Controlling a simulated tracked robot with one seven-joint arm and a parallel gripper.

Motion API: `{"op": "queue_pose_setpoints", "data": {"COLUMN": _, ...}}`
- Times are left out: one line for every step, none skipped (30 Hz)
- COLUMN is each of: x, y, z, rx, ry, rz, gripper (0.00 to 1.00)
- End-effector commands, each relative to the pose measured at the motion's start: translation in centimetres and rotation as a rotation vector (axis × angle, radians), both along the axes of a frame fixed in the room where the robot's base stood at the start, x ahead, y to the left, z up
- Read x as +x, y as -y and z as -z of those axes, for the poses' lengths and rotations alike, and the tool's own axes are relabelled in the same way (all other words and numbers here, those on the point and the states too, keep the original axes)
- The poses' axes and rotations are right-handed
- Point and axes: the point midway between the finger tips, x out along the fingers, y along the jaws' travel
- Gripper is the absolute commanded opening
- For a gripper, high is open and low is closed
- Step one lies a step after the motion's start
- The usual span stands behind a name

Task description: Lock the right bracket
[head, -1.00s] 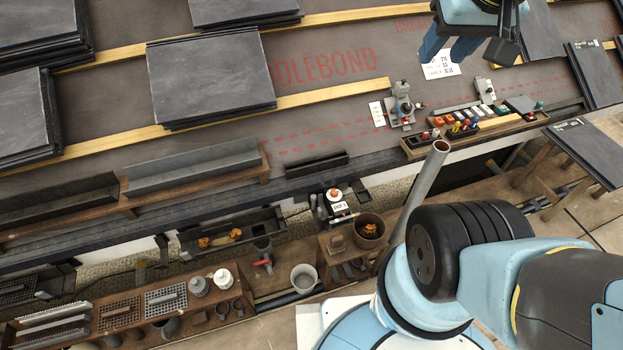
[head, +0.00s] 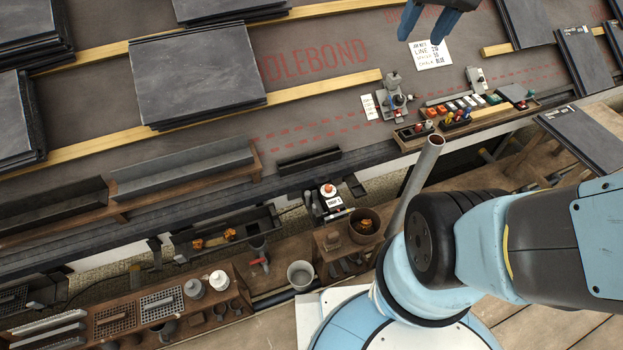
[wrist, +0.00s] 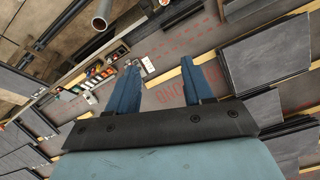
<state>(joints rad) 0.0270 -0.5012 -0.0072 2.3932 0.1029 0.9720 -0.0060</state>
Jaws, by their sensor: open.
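Two grey bracket-like fittings stand on the roof by the tray. The right one (head: 476,78) is a small upright grey block with a dark round spot. I cannot tell from here whether the right one's lock is open or closed. My gripper (head: 419,38) is at the top edge of the head view, up and to the left of the right fitting and apart from it. In the wrist view its two blue fingers (wrist: 160,64) are spread, with nothing between them.
A wooden tray (head: 408,146) with coloured pieces lies along the roof edge below the fittings. A white note (head: 433,54) and a small white card (head: 369,106) lie nearby. Slate stacks (head: 195,78) and yellow battens (head: 300,98) cover the roof. A grey pipe (head: 421,172) rises near my arm.

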Motion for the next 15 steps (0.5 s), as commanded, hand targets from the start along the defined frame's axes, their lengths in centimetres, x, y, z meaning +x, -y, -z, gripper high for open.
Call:
{"op": "queue_pose_setpoints", "data": {"x": 1.1, "y": -0.1, "z": 0.5, "rx": 0.018, "ry": -0.039, "rz": 0.009, "gripper": 0.51}}
{"op": "queue_pose_setpoints", "data": {"x": 1.7, "y": -0.1, "z": 0.7, "rx": 0.027, "ry": -0.059, "rz": 0.015, "gripper": 0.51}}
{"op": "queue_pose_setpoints", "data": {"x": 2.5, "y": -0.2, "z": 1.1, "rx": 0.042, "ry": -0.084, "rz": 0.023, "gripper": 0.51}}
{"op": "queue_pose_setpoints", "data": {"x": 3.0, "y": -0.3, "z": 1.4, "rx": 0.053, "ry": -0.105, "rz": 0.027, "gripper": 0.51}}
{"op": "queue_pose_setpoints", "data": {"x": 3.6, "y": -0.3, "z": 1.7, "rx": 0.062, "ry": -0.125, "rz": 0.032, "gripper": 0.51}}
{"op": "queue_pose_setpoints", "data": {"x": 4.3, "y": -0.4, "z": 2.1, "rx": 0.077, "ry": -0.152, "rz": 0.040, "gripper": 0.51}}
{"op": "queue_pose_setpoints", "data": {"x": 4.9, "y": -0.5, "z": 2.4, "rx": 0.087, "ry": -0.171, "rz": 0.045, "gripper": 0.51}}
{"op": "queue_pose_setpoints", "data": {"x": 5.5, "y": -0.5, "z": 2.8, "rx": 0.097, "ry": -0.191, "rz": 0.051, "gripper": 0.51}}
{"op": "queue_pose_setpoints", "data": {"x": 6.2, "y": -0.6, "z": 3.2, "rx": 0.112, "ry": -0.217, "rz": 0.059, "gripper": 0.51}}
{"op": "queue_pose_setpoints", "data": {"x": 6.8, "y": -0.6, "z": 3.6, "rx": 0.123, "ry": -0.237, "rz": 0.065, "gripper": 0.51}}
{"op": "queue_pose_setpoints", "data": {"x": 7.4, "y": -0.7, "z": 4.0, "rx": 0.132, "ry": -0.256, "rz": 0.071, "gripper": 0.51}}
{"op": "queue_pose_setpoints", "data": {"x": 8.1, "y": -0.7, "z": 4.6, "rx": 0.147, "ry": -0.281, "rz": 0.079, "gripper": 0.51}}
{"op": "queue_pose_setpoints", "data": {"x": 8.7, "y": -0.8, "z": 5.0, "rx": 0.158, "ry": -0.301, "rz": 0.086, "gripper": 0.51}}
{"op": "queue_pose_setpoints", "data": {"x": 9.2, "y": -0.8, "z": 5.4, "rx": 0.169, "ry": -0.320, "rz": 0.092, "gripper": 0.51}}
{"op": "queue_pose_setpoints", "data": {"x": 10.0, "y": -0.8, "z": 6.0, "rx": 0.184, "ry": -0.345, "rz": 0.100, "gripper": 0.51}}
